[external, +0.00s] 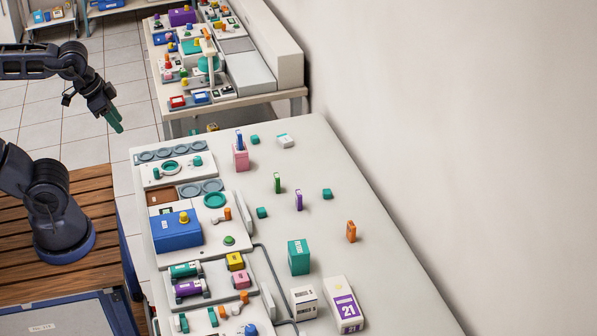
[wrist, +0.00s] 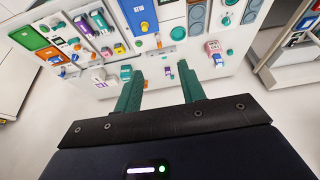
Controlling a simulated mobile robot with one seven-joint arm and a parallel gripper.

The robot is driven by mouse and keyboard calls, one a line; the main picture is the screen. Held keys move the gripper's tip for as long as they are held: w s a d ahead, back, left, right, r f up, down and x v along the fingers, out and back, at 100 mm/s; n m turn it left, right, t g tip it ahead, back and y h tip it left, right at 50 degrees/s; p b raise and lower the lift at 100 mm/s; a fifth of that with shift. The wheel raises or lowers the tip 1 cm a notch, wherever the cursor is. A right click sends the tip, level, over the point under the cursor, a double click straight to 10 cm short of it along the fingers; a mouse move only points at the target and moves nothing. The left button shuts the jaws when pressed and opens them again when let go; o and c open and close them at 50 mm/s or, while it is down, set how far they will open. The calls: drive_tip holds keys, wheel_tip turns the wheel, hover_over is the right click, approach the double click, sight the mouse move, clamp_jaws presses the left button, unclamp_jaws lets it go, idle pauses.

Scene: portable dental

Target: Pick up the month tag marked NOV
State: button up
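Several small upright tags stand on the white counter: a green tag (external: 277,183), a purple tag (external: 298,200), an orange tag (external: 351,231), and a blue tag (external: 239,138) in a pink holder (external: 241,158). Their lettering is too small to read, so I cannot tell which is marked NOV. In the wrist view small tags show beyond the fingers, including a purple one (wrist: 168,71). My gripper (external: 116,121) has teal fingers and hangs left of the counter's far end, well apart from the tags. In the wrist view my gripper (wrist: 161,88) is open and empty.
Teal blocks (external: 262,212), a teal box (external: 299,257), a white box (external: 304,303) and a "21" block (external: 345,305) stand on the counter. Equipment panels (external: 201,220) line its left side. A wall bounds the right. The counter's right strip is mostly clear.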

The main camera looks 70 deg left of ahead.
drive_tip(key=m+g, duration=0.5)
drive_tip(key=m, duration=1.4)
hover_over(276, 176)
drive_tip(key=f, duration=2.7)
drive_tip(key=shift+w+a+f, duration=0.1)
drive_tip(key=shift+w+a, duration=0.05)
drive_tip(key=shift+a, duration=0.1)
drive_tip(key=shift+f, duration=0.5)
wheel_tip(276, 176, down, 10)
drive_tip(key=shift+d+f, duration=0.1)
drive_tip(key=shift+d, duration=0.05)
clamp_jaws()
